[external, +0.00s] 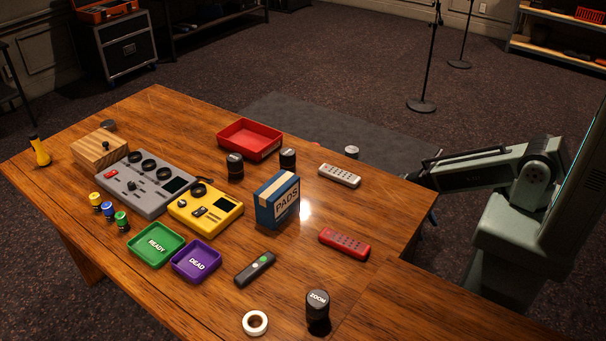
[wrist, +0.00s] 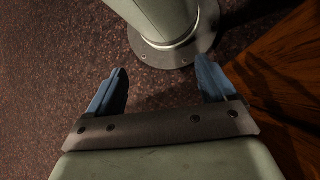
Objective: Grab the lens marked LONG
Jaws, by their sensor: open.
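Several dark lens-like cylinders stand on the desk in the external view. One (external: 235,167) is left of centre and another (external: 288,159) is behind the blue box. A third (external: 351,153) shows only its top near the far edge. The front one (external: 318,307) is marked ZOOM. I cannot read LONG on any of them. My gripper (wrist: 162,68) is open and empty in the wrist view, over the floor beside the desk. In the external view it is mostly hidden beyond the desk's right edge, apart from all the lenses.
The blue PADS box (external: 274,207) stands mid-desk. A red tray (external: 248,139), white remote (external: 339,175), red remote (external: 343,243), green READY tray (external: 139,259), purple DEAD tray (external: 183,275) and tape roll (external: 255,323) lie around. The desk's right side (external: 390,215) is clear.

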